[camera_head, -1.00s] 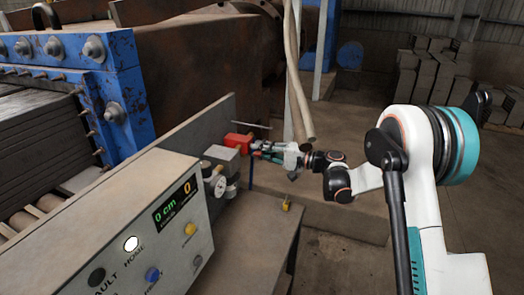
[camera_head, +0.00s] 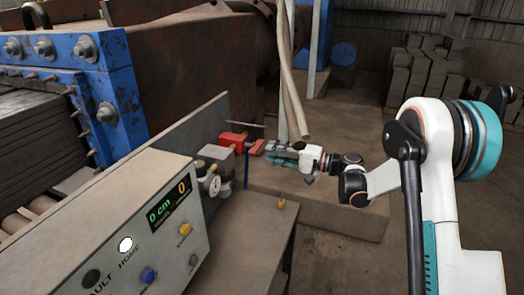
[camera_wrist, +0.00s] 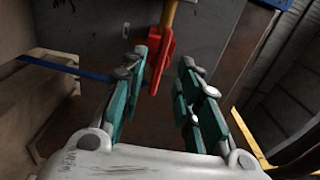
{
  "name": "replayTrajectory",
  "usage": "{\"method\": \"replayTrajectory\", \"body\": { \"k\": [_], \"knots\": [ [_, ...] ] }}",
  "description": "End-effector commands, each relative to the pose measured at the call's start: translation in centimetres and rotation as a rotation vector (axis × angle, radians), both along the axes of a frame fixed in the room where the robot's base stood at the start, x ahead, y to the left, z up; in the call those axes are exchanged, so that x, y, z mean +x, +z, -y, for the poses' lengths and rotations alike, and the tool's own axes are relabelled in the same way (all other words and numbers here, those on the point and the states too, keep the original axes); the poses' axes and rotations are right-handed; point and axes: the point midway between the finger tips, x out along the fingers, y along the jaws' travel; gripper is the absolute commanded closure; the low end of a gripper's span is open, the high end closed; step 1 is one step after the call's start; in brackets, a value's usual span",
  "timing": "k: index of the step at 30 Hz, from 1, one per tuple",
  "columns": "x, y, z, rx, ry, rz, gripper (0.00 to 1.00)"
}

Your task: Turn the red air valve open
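The red air valve (camera_head: 232,140) sits on the end of grey fittings beside the control panel. Its red handle (camera_head: 257,147) stands out on the right, on a brass-coloured stem. In the wrist view the handle (camera_wrist: 162,58) hangs from the stem (camera_wrist: 170,14), near the left fingertips. My gripper (camera_head: 266,149) is just right of the handle. In the wrist view my gripper (camera_wrist: 160,72) is open, its teal-padded fingers spread with a gap between them. The handle's upper part lies beyond the fingertips. I cannot tell whether the left finger touches it.
A round gauge (camera_head: 211,185) and grey fittings (camera_head: 215,157) are left of the valve. The control panel (camera_head: 140,225) with lit display stands in front. A metal plate (camera_head: 170,130) rises behind. A small yellow object (camera_head: 281,203) is on the ledge below.

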Motion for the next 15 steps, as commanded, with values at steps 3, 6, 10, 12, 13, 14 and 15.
{"method": "replayTrajectory", "body": {
  "k": [3,6,10,12,13,14,15],
  "knots": [
    [-0.7,0.0,2.2,0.000,-0.003,0.000,0.70],
    [-1.2,0.0,3.5,0.000,-0.001,0.000,0.70],
    [-1.6,0.0,4.5,0.000,-0.001,0.000,0.70],
    [-1.7,0.0,4.8,0.000,0.000,0.000,0.70],
    [-1.8,0.0,4.8,0.000,0.001,0.000,0.70],
    [-1.8,0.0,4.9,0.000,0.001,0.000,0.70],
    [-1.8,0.0,4.9,0.000,0.001,0.000,0.70]
  ]
}}
